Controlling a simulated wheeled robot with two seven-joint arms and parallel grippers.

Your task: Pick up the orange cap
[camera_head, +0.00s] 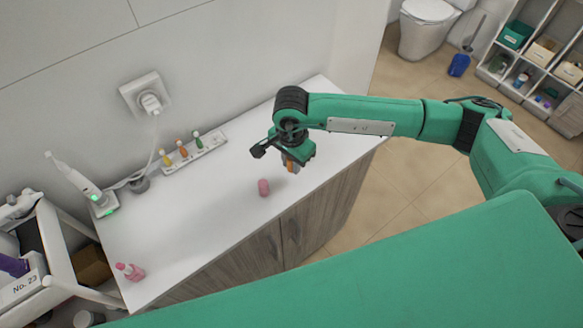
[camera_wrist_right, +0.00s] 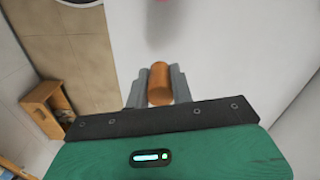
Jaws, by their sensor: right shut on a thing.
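My right gripper (camera_wrist_right: 159,88) is shut on the orange cap (camera_wrist_right: 160,84), which sits between its two grey fingers in the right wrist view. In the head view, the orange cap (camera_head: 291,166) shows below the right gripper (camera_head: 289,162), over the right part of the white countertop (camera_head: 225,215). I cannot tell from these views how high above the countertop the cap is. My left gripper does not show.
A pink cap (camera_head: 263,187) stands on the countertop left of the right gripper. A white rack (camera_head: 213,146) with several coloured pieces stands near the wall. The countertop's middle is clear.

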